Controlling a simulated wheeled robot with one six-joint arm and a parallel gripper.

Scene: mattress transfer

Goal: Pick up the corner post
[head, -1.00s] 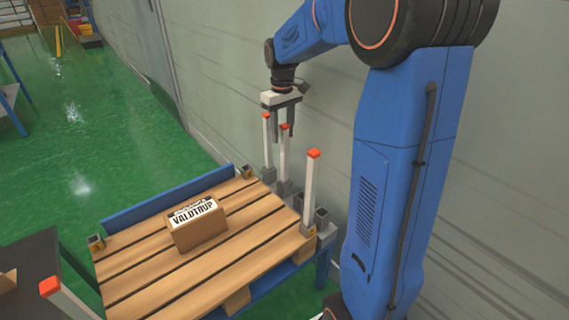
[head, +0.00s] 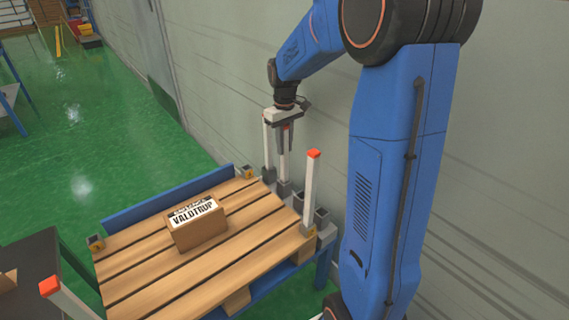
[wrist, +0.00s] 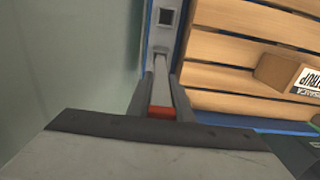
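A white corner post with a red cap (head: 284,168) stands upright in a grey socket beside the pallet's far right side. My gripper (head: 284,148) is above the socket, pointing down, with its fingers on either side of the post's upper part. In the wrist view the post (wrist: 161,90) and its red cap lie between the two fingers (wrist: 160,80), with narrow gaps seeming to show at the sides. A second post (head: 267,150) stands just left of it, its top hidden by my gripper. A third post (head: 309,192) stands at the pallet's near right corner.
A cardboard box labelled VALDTRUP (head: 197,229) sits on the wooden pallet (head: 150,268). Another red-capped post (head: 60,292) is at bottom left, beside a dark surface (head: 28,262). Empty grey sockets (head: 321,214) are by the right side. The wall (head: 225,60) is close behind my gripper.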

